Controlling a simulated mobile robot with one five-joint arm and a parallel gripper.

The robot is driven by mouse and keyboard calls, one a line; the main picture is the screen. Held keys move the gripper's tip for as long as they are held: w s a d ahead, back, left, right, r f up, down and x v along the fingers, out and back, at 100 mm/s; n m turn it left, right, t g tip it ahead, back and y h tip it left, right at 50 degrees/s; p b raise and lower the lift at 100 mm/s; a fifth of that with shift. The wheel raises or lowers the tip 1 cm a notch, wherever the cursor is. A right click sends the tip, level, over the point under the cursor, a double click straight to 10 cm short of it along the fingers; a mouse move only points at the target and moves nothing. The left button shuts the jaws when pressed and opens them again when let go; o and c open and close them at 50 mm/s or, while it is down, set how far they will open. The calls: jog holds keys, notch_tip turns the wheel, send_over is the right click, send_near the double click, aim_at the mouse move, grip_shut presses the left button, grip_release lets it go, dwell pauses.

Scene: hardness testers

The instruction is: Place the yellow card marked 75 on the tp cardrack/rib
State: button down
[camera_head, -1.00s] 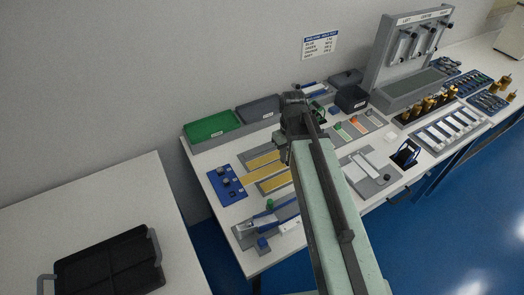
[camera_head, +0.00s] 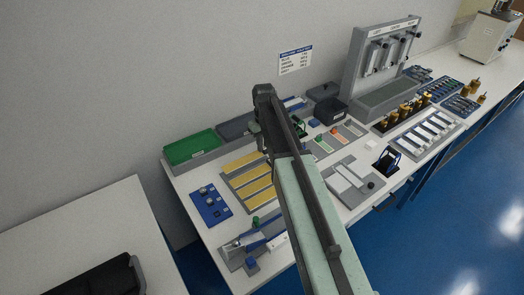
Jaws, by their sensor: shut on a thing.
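My arm reaches up through the middle of the picture. My gripper (camera_head: 264,142) is at its dark far end, above the bench and beside the grey board with several yellow strips (camera_head: 243,163). My own arm largely hides the jaws. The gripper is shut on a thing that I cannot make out. I cannot read a 75 on any yellow piece, so I cannot tell which is the named card. A grey panel with coloured strips (camera_head: 338,139) lies right of the arm. I cannot tell which piece is the card rack's rib.
A green bin (camera_head: 191,147) and a dark grey bin (camera_head: 235,127) stand at the wall. A blue board with knobs (camera_head: 209,205) lies at the left. A tall grey tester (camera_head: 385,62) and brass weights (camera_head: 407,111) stand to the right. The left table (camera_head: 85,225) has bare space.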

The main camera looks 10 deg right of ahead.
jog(key=f+b, duration=0.4)
jog(key=shift+w, duration=0.3)
jog(key=shift+r, duration=0.2)
jog(key=shift+f, duration=0.15)
jog(key=c, duration=1.3)
grip_release()
notch_tip(320, 180, up, 13)
jog(key=p, duration=1.3)
jog(key=s+n, duration=2.1)
jog(key=n, duration=1)
jog(key=shift+s+a+f, duration=0.3)
jog(key=shift+f, duration=0.05)
